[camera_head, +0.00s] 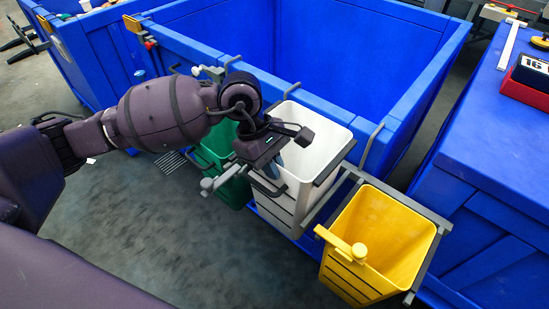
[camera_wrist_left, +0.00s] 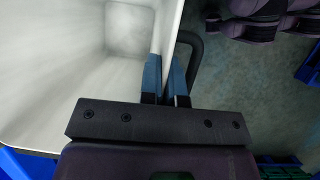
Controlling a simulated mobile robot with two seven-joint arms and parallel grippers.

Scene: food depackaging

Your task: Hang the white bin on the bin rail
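The white bin (camera_head: 322,150) is upright between the green and yellow bins, against the blue crate's near wall. Grey rail parts (camera_head: 396,197) run along that wall behind the bins, with hooks over the wall top. Whether the white bin bears on the rail cannot be told. My left gripper (camera_head: 278,160) is at the white bin's near rim. In the left wrist view its blue fingers (camera_wrist_left: 166,80) are close together on either side of the white bin's wall (camera_wrist_left: 120,75), next to a dark handle (camera_wrist_left: 192,55). My right gripper is not in view.
A yellow bin (camera_head: 385,235) with a yellow-handled piece on its rim stands at right. A green bin (camera_head: 218,150) is at left, partly behind my arm. The large blue crate (camera_head: 330,50) and another blue unit (camera_head: 490,140) bound the space. Floor at lower left is clear.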

